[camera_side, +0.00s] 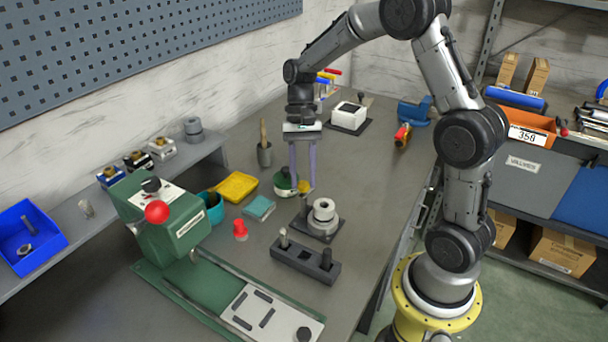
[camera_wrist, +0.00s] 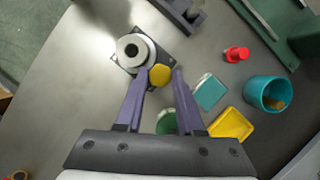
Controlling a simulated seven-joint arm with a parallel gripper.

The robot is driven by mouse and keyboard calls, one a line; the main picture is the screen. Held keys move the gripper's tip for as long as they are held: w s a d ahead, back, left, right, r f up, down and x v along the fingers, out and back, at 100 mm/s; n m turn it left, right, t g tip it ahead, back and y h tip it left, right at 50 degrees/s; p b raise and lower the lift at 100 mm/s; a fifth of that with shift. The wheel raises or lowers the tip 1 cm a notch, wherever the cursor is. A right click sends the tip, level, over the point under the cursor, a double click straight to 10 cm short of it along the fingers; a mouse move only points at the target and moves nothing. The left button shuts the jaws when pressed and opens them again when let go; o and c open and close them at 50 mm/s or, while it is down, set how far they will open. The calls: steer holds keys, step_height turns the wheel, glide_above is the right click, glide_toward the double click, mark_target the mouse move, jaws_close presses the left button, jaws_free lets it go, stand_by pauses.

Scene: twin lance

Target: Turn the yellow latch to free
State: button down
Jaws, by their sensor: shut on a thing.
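My gripper (camera_side: 303,188) points down over the bench, its two purple fingers shut on a small round yellow piece (camera_side: 304,186). In the wrist view the yellow piece (camera_wrist: 160,76) shows between the fingertips (camera_wrist: 160,73). I take it for the yellow latch. It overlaps the edge of a dark square base (camera_wrist: 158,56) that carries a grey ring-topped cylinder (camera_wrist: 133,50). In the side view this fixture (camera_side: 323,213) stands just in front of the fingers. I cannot tell whether the yellow piece is attached to the fixture.
A green and white round item (camera_side: 284,184) is close to the left finger. A yellow tray (camera_side: 237,186), teal block (camera_side: 259,207), red piece (camera_side: 240,230) and teal cup (camera_side: 211,207) lie left. A dark slotted block (camera_side: 300,262) is in front. The bench is clear to the right.

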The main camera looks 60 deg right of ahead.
steer(key=shift+w+n+h, duration=0.1)
steer(key=shift+n+h, duration=0.2)
steer(key=shift+n, duration=0.6)
steer(key=c, duration=0.5)
jaws_free()
steer(key=shift+c, duration=0.2)
steer(key=shift+r, duration=0.1)
steer(key=v, duration=1.3)
steer(key=shift+w+r, duration=0.25)
steer(key=shift+w, duration=0.05)
steer(key=shift+g, duration=0.3)
